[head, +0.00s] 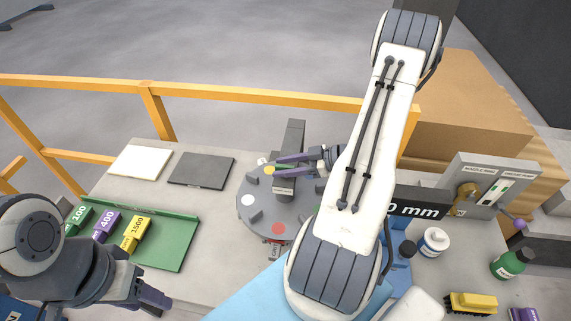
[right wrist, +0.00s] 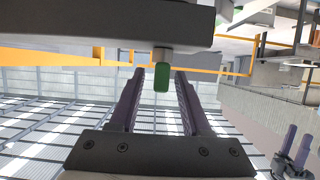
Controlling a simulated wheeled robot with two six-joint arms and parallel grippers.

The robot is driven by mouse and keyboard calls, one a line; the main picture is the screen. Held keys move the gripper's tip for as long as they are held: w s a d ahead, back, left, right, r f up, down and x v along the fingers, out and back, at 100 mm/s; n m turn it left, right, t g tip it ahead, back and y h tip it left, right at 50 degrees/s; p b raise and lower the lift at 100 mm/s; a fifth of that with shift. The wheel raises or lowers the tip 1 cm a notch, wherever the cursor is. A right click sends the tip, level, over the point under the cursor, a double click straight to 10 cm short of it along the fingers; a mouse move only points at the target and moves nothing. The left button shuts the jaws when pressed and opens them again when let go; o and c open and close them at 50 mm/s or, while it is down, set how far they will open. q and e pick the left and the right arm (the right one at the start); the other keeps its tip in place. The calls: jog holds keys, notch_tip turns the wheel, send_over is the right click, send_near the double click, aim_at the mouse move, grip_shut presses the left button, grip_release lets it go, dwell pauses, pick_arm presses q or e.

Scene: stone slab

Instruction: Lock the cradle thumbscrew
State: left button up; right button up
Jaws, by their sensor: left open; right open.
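A round grey turntable (head: 262,218) with coloured dots stands on the slab, and a dark upright bar (head: 292,140) rises at its back. My right gripper (head: 278,166) reaches in from the right across this bar, with its fingers pointing left. In the right wrist view its two fingers (right wrist: 160,78) are apart. A small green knob (right wrist: 161,77), perhaps the thumbscrew, shows between the fingertips below a dark beam (right wrist: 110,25); I see gaps on both sides of it. My left gripper (head: 152,298) is open and empty at the lower left, away from the turntable.
A green tray (head: 165,256) with green, purple and yellow labelled blocks lies at left. White and dark plates (head: 202,170) lie behind it. A grey fixture (head: 490,185), a white bottle (head: 433,242) and a green bottle (head: 510,262) stand at right. A yellow rail (head: 230,95) runs behind.

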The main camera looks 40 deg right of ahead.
jog(key=shift+d, duration=0.1)
grip_shut()
